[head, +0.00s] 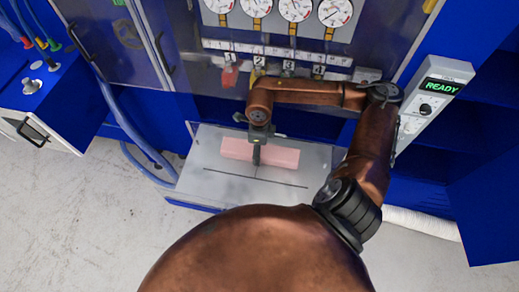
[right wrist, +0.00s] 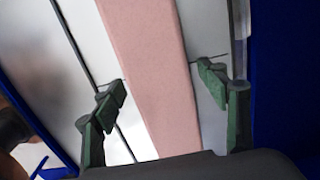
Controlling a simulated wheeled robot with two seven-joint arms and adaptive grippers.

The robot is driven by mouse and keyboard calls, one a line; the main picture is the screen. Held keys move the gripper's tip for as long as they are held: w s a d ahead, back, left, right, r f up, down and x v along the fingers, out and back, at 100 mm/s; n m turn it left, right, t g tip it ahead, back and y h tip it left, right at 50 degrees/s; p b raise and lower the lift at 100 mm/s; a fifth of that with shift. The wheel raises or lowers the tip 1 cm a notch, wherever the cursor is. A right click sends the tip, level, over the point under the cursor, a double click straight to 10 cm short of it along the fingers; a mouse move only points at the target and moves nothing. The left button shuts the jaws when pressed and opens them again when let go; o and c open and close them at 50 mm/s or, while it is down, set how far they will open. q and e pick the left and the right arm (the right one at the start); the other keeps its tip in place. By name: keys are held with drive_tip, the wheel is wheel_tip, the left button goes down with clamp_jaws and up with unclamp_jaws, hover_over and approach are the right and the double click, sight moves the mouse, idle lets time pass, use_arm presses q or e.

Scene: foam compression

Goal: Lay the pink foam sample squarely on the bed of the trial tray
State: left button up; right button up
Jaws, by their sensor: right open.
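The pink foam sample (head: 235,147), a long flat-sided block, lies on the grey bed of the tray (head: 205,185). In the head view it sits behind the long black line on the bed and runs roughly along it. My right gripper (head: 257,158) is over the foam's middle and hides part of it. In the right wrist view the foam (right wrist: 150,60) passes between the two open green-padded fingers of my right gripper (right wrist: 162,82). A gap shows on each side; whether they touch lower down is unclear. My left gripper is out of view.
A panel with several gauges (head: 295,10) and numbered tags stands behind the tray. A control box (head: 436,88) reading READY is at the right. Blue hoses (head: 135,130) run along the left. The front part of the bed is bare.

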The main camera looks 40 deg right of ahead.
drive_tip(key=shift+r, duration=0.1)
wheel_tip(320, 180, up, 12)
drive_tip(key=shift+b, duration=0.35)
